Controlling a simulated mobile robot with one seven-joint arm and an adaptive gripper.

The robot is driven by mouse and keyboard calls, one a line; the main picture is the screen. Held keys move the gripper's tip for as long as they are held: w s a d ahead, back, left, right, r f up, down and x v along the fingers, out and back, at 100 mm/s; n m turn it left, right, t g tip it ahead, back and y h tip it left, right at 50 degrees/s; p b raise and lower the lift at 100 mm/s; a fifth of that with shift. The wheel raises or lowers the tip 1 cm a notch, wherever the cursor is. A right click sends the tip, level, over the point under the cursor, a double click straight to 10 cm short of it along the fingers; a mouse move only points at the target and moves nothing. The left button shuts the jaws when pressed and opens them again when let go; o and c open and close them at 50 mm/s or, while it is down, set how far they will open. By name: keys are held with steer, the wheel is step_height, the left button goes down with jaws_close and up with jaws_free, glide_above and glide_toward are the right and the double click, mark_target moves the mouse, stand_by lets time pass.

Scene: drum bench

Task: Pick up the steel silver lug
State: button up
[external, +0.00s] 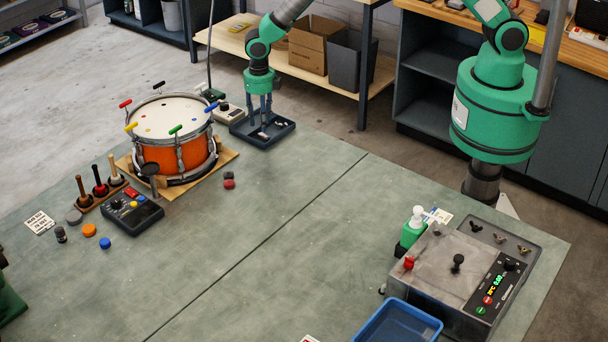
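My gripper (264,114) points straight down over a small dark tray (246,133) at the back edge of the bench, right of the drum. Its two grey fingers look apart, with their tips down inside the tray. A small pale metallic piece (263,135) lies in the tray close to the fingertips; it may be the steel silver lug, but it is too small to be sure. The fingers partly hide what lies between them. I cannot see anything held.
An orange drum (165,153) with coloured-handled keys around its rim stands on a wooden board left of the tray. A control box (132,210) is in front of the drum. The middle of the bench is clear.

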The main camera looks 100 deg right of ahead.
mark_target(262, 135)
stand_by(0.3)
steer(key=shift+f, duration=2.6)
steer(key=shift+s, duration=0.1)
steer(key=c, duration=1)
